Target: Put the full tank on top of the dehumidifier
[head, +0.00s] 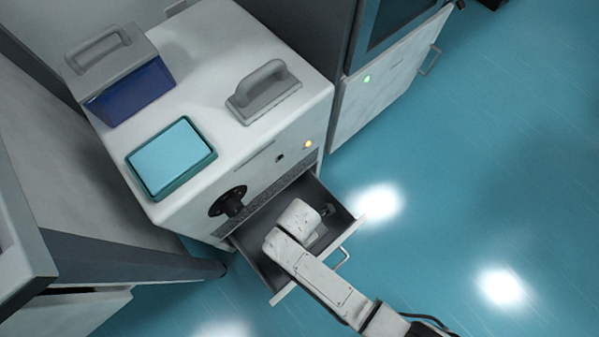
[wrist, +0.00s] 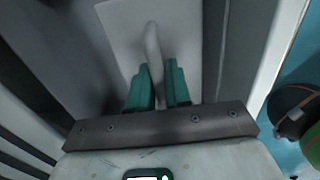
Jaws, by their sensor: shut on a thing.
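The dehumidifier appears to be the white cabinet (head: 213,88) with a black dial and an amber light; its front drawer (head: 345,222) is open. My gripper (wrist: 159,64) reaches down into the drawer in the head view, where my wrist hides its fingers. In the wrist view its teal fingers are shut on the upright handle of a pale, flat-topped handled thing (wrist: 120,25). This may be the tank; its sides and contents are hidden. A blue container with a grey handled top (head: 138,90) stands on the cabinet's back left.
Also on the cabinet top are a teal tray with a light blue surface (head: 170,155) at front left and a grey handled block (head: 263,92) at right. Bare top lies between them. Another cabinet (head: 385,95) stands right; blue floor is open beyond.

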